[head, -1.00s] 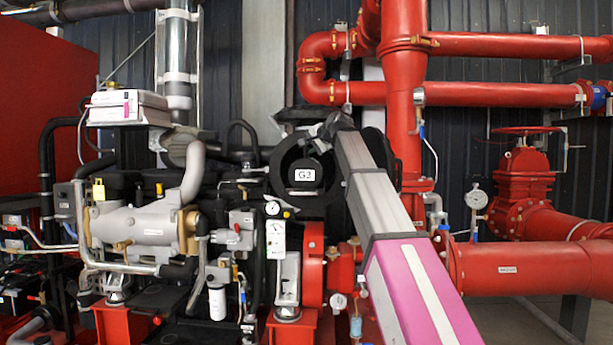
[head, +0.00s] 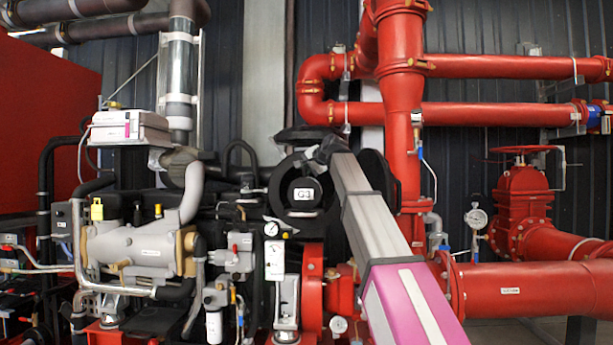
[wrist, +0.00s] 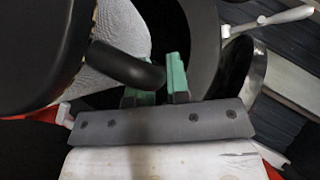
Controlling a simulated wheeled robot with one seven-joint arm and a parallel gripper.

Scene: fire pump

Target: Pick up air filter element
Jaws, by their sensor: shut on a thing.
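The black round face marked G3 (head: 303,195) sits mid-left in the head view; I take it for the air filter element. My gripper (head: 322,147) is at its upper right edge, and its fingers are hard to make out there. In the wrist view, my green-tipped gripper (wrist: 158,82) is shut on a thick black handle. The handle runs to a black rounded end with a white mesh body (wrist: 122,32) beside it, seemingly parts of the element. Whether the element touches the engine behind it cannot be told.
The engine with a grey cylinder (head: 135,250) stands at left. A pressure gauge (head: 271,229) is just below the element. Red pipes and a red valve (head: 522,205) fill the right side. A dark corrugated wall (head: 480,150) is behind.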

